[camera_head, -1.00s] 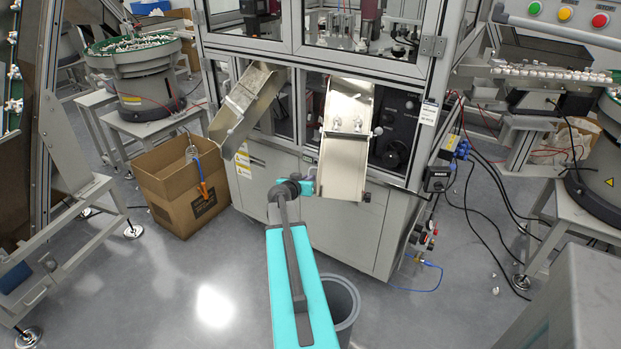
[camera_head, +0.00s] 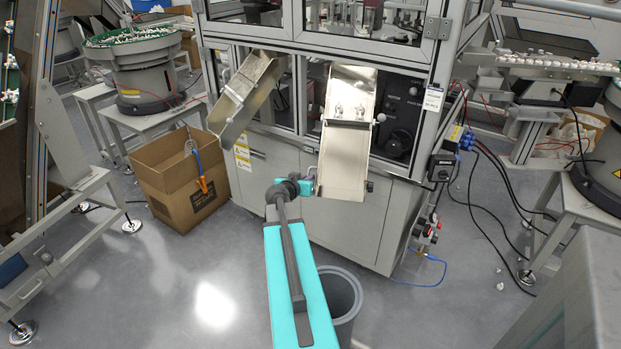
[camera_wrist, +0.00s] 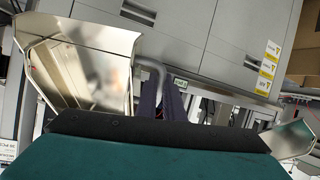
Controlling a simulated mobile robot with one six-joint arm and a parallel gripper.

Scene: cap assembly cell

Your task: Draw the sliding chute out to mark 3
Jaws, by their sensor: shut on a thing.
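The sliding chute (camera_head: 343,165) is a bright metal trough that slopes down from the front of the machine. Two small shiny fittings sit across its middle and a round knob is at its right edge. My gripper (camera_head: 306,186) is at the left side of its lower end. In the wrist view my dark fingers (camera_wrist: 172,100) are shut on a grey bent handle (camera_wrist: 153,68) beside the chute (camera_wrist: 95,70). The fingers hide the gripped end of the handle. I cannot make out any mark or number on the chute.
A second metal chute (camera_head: 243,97) slopes toward an open cardboard box (camera_head: 190,190) at left. A grey bin (camera_head: 345,300) stands below my arm. Cables (camera_head: 470,215) and a blue hose (camera_head: 425,275) lie on the floor at right.

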